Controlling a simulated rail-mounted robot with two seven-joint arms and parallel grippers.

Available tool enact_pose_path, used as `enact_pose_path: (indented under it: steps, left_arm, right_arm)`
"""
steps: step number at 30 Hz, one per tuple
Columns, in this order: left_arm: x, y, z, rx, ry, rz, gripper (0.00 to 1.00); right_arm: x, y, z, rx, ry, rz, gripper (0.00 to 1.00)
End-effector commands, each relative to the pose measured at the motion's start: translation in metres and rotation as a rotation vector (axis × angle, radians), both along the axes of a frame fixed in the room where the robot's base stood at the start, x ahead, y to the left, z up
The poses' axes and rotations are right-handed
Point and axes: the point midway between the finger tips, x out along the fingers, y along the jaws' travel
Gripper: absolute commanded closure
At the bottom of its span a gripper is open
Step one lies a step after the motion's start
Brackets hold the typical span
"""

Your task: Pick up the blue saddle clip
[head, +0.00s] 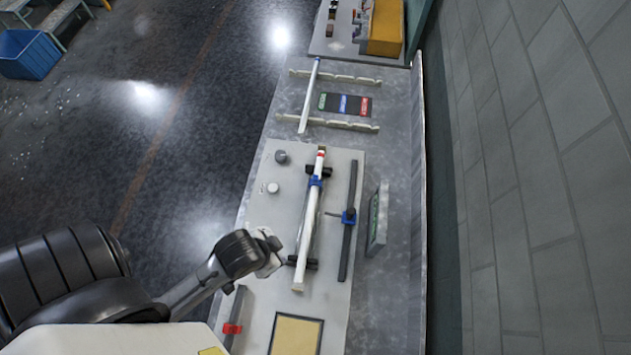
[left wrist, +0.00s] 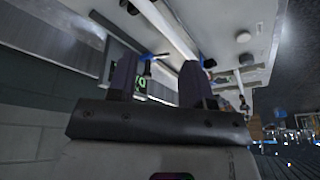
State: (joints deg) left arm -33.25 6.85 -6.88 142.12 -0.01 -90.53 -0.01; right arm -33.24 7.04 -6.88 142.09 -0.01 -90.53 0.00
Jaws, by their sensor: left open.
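A blue clip-like piece (head: 316,182) sits around the upper part of a white tube (head: 308,230), which lies on black supports on a pale board. A second blue piece (head: 349,216) is on a dark rail (head: 346,245) to the right, with a thin rod pointing left. I cannot tell for sure which is the saddle clip. My left gripper (head: 273,258) is left of the tube's lower half, apart from both blue pieces. In the left wrist view the gripper (left wrist: 157,77) is open and empty, with a small blue part (left wrist: 150,57) beyond the fingers. My right gripper is not in view.
A green-faced panel (head: 378,219) stands right of the rail. Two round knobs are on the board's left. A red piece (head: 232,328) on another rail and a tan pad (head: 296,335) are in front. Behind, a rack (head: 340,124) holds another tube. A wall bounds the right side.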

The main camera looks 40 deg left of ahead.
Motion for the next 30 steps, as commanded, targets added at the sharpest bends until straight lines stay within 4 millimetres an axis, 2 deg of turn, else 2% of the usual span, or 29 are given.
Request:
enact_pose_path:
  steps: [1,9,17,20,25,30]
  left_arm:
    - [0.000,0.000,0.000,0.000,0.000,0.000,0.49]
    - [0.000,0.000,0.000,0.000,0.000,0.000,0.26]
    - [0.006,0.000,0.002,0.001,-0.013,-0.001,0.26]
    - [0.028,0.001,0.011,0.004,-0.070,-0.002,0.26]
    - [0.098,0.006,0.049,0.037,-0.249,-0.033,0.26]
    - [0.159,0.011,0.066,0.097,-0.334,-0.068,0.26]
  right_arm:
    - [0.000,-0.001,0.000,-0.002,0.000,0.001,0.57]
    - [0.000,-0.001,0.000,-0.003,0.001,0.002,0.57]
    - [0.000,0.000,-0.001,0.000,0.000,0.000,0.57]
    - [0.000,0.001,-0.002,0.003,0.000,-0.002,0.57]
    - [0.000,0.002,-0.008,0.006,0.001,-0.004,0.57]
    - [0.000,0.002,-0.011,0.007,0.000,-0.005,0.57]
